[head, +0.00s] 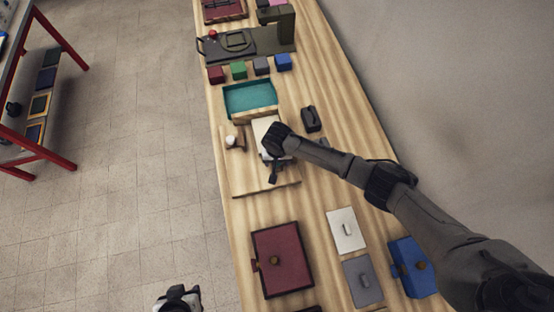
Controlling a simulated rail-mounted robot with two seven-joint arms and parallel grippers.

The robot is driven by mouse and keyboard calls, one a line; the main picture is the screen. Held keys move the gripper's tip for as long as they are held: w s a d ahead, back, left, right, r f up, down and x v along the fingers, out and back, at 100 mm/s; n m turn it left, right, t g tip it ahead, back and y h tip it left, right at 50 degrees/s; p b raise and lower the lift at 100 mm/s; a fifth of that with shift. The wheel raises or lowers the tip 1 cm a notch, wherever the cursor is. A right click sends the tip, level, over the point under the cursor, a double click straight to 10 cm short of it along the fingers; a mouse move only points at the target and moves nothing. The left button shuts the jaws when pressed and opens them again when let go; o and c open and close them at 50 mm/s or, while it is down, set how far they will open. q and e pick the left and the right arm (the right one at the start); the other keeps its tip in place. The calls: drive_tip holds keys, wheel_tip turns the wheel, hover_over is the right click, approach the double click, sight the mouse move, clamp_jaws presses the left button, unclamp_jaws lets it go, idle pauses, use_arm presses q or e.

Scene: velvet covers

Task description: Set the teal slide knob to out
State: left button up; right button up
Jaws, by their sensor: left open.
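I cannot make out a teal slide knob. The only teal seen is the inside of a shallow wood-edged tray (250,97) on the long wooden table. Nearer than it lies a pale wooden board (250,183), with a small white round piece (231,140) at its left side. My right gripper (273,172) is over this board, at the end of the dark arm from the right; its jaws are not clear, and it hides part of the board. My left gripper (178,292) is open at the bottom edge, over the floor left of the table, away from the board.
Several small coloured blocks (283,62) stand behind the tray. A black object (311,119) stands right of it. A dark red lidded panel (281,259), white panel (346,231), grey panel (363,282) and blue box (413,266) occupy the near table. A red-framed rack (62,35) stands far left.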

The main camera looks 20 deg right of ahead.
drive_tip(key=shift+f, duration=0.15)
drive_tip(key=shift+c, duration=0.4)
clamp_jaws()
